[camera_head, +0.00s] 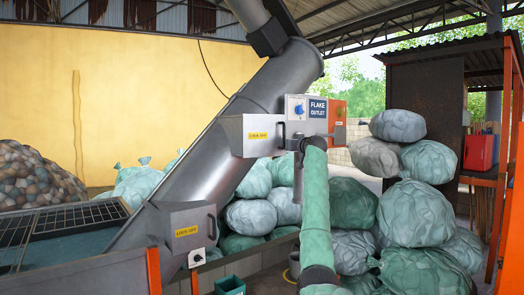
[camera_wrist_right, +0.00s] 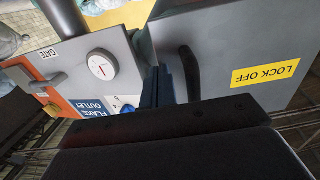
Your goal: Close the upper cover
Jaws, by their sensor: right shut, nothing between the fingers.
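The upper cover (camera_head: 258,147) is a grey metal box-like panel with a yellow LOCK OFF label and a dark handle, high on the sloping metal chute. It fills the right of the wrist view (camera_wrist_right: 225,55), with its black handle (camera_wrist_right: 190,72) near my fingers. I cannot tell how far it stands open. My right gripper (camera_head: 297,146) is shut and empty, just right of the cover's handle; in the wrist view its fingers (camera_wrist_right: 171,88) point up beside the handle. Contact is unclear. My left gripper is out of view.
The FLAKE OUTLET box (camera_head: 308,108) with a blue knob is close on the right, beside an orange panel (camera_head: 337,115). A lower cover (camera_head: 187,234) with a LOCK OFF label sits down the chute. Stuffed sacks (camera_head: 415,210) are piled behind my right arm.

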